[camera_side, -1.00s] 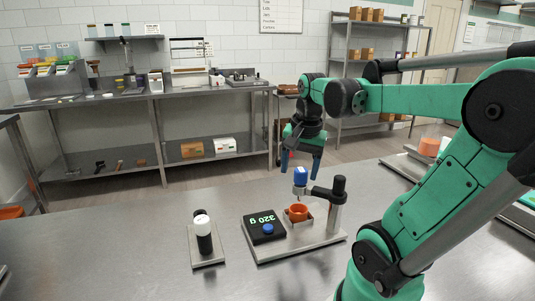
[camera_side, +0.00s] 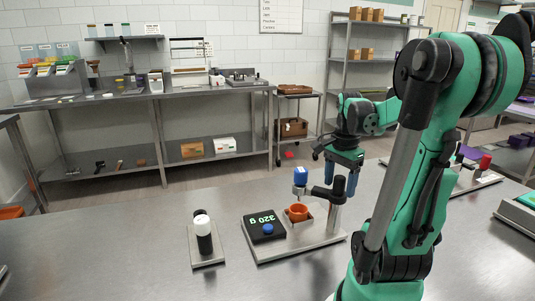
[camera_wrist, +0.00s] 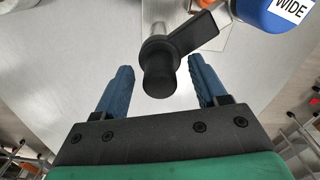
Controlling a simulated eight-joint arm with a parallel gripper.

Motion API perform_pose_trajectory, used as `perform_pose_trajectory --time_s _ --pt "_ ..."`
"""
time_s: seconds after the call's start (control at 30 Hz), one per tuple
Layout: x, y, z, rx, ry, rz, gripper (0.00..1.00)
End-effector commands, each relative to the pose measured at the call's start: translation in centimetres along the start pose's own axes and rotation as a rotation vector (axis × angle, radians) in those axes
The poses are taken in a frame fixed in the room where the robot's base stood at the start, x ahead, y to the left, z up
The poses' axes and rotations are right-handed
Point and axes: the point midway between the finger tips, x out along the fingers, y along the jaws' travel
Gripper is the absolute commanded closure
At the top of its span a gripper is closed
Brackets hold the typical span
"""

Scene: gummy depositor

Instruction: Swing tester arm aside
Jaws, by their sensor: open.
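The tester stands on a steel base plate (camera_side: 300,243). Its black swing arm (camera_side: 319,192) reaches left from an upright post with a black cap (camera_side: 339,184). A blue head (camera_side: 300,176) on the arm's end hangs over an orange cup (camera_side: 298,212). My gripper (camera_side: 342,180) is open, pointing down at the post top. In the wrist view the black cap (camera_wrist: 159,82) lies between my two blue fingers, with gaps on both sides. The arm (camera_wrist: 190,36) runs up and right there to the blue head (camera_wrist: 275,14), marked WIDE. Finger height against the cap is hard to tell.
A black-and-white bottle (camera_side: 203,233) stands on a small plate farther left. A fixture with a red part (camera_side: 485,162) is at right. The table's front left is clear.

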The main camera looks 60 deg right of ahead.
Motion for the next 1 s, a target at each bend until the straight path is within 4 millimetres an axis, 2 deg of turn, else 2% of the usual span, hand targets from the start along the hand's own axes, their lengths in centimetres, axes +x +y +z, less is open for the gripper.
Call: perform_pose_trajectory --time_s 0.2,0.27,0.43,0.47,0.77,1.0 --pt "0.05 -0.01 0.01 -0.001 0.0 0.0 0.35" --pt "0.05 -0.01 0.01 -0.001 0.0 0.0 0.49" --pt "0.04 -0.01 0.01 -0.001 0.0 0.0 0.97" --pt "0.04 -0.01 0.01 -0.001 0.0 0.0 1.0" --pt "0.03 -0.01 0.01 -0.024 0.0 0.0 1.0" --pt "0.03 -0.01 0.02 -0.14 -0.001 0.0 1.0"
